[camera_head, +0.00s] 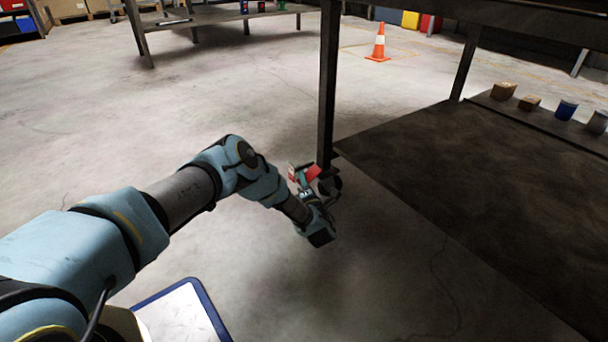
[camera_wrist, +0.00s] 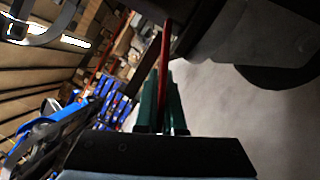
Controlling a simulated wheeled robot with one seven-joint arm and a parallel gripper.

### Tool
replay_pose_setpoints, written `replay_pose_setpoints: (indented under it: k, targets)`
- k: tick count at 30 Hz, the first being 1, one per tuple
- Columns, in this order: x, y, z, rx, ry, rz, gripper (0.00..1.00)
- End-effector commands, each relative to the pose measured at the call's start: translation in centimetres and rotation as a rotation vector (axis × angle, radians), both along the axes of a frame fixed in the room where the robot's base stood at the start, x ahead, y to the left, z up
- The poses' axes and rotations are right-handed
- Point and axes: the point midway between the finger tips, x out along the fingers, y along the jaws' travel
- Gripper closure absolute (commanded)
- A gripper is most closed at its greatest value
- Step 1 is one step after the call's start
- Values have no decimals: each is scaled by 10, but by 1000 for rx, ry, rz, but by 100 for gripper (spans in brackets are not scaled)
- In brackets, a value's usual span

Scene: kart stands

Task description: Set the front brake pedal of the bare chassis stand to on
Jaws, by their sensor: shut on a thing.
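My gripper (camera_head: 302,180) is at the end of my arm, close beside a dark upright post in the head view. In the wrist view its green fingers (camera_wrist: 163,90) are closed around a thin red bar (camera_wrist: 165,45). The red bar runs up from between the fingers towards a dark body. A red piece (camera_head: 314,172) also shows at the gripper in the head view. I cannot tell for sure that it is the front brake pedal, nor whether it stands at on or off. The bare chassis stand is not clearly recognisable in either view.
A dark bench (camera_head: 430,165) with a post (camera_head: 328,80) stands at the right. Small boxes and cups sit on its far ledge. An orange cone (camera_head: 378,45) and another table (camera_head: 200,18) stand farther back. Open concrete floor (camera_head: 90,110) lies at the left.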

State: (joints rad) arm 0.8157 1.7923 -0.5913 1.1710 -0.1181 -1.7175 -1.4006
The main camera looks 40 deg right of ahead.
Motion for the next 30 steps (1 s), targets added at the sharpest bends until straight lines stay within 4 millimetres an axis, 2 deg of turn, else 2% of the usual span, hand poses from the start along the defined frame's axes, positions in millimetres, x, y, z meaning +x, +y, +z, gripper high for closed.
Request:
replay_pose_setpoints:
  k: [17,18,26,30]
  targets:
    - [-1,-1,-3,-47,5,-1,100]
    - [-1,-1,-3,-47,5,-1,93]
    - [-1,-1,-3,-47,4,0,64]
    - [0,-1,-3,-47,3,1,64]
